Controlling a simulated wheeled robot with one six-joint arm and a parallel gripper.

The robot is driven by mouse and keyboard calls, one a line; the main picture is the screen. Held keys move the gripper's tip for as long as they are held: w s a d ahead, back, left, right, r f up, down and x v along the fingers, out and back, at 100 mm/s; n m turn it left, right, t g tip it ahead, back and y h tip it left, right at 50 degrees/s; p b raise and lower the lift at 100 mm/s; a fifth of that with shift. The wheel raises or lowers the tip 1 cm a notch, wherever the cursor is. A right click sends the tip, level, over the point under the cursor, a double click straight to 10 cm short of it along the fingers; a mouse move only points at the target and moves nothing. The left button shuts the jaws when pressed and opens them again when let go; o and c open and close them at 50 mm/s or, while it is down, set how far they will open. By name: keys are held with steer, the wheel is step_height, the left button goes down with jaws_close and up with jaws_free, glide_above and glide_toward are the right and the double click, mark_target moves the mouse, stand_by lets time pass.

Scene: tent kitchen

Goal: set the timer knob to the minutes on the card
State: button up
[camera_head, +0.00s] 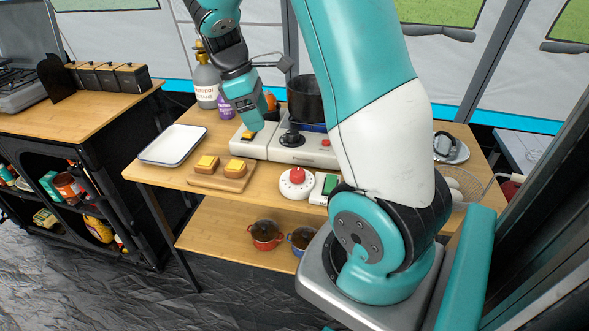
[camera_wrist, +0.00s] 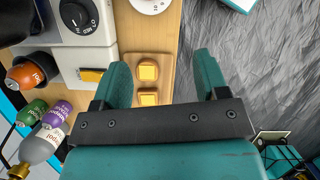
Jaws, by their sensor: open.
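The timer is a white round dial with a red knob (camera_head: 298,176) on the front part of the wooden table. Only the edge of its white dial (camera_wrist: 150,5) shows at the top of the wrist view, with the knob out of frame. A small white and green item (camera_head: 329,184) lies right of the timer, partly behind my arm; I cannot tell whether it is the card, and no minutes are readable. My gripper (camera_head: 256,124) is open and empty above the stove's left end, behind and left of the timer. Its spread fingers (camera_wrist: 162,65) show in the wrist view.
The stove (camera_head: 258,146) holds a black pot (camera_head: 305,99). Bottles (camera_head: 206,80) stand at the back. Pots (camera_head: 265,235) sit on the lower shelf.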

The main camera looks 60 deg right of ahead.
mark_target(298, 172)
steer(key=shift+g, duration=0.4)
steer(key=d+x, duration=0.1)
steer(key=x, duration=0.5)
steer(key=d+x, duration=0.1)
steer(key=x, duration=0.5)
steer(key=d+b+x, duration=0.1)
steer(key=x, duration=0.5)
steer(key=shift+f, duration=0.15)
steer(key=c, duration=0.9)
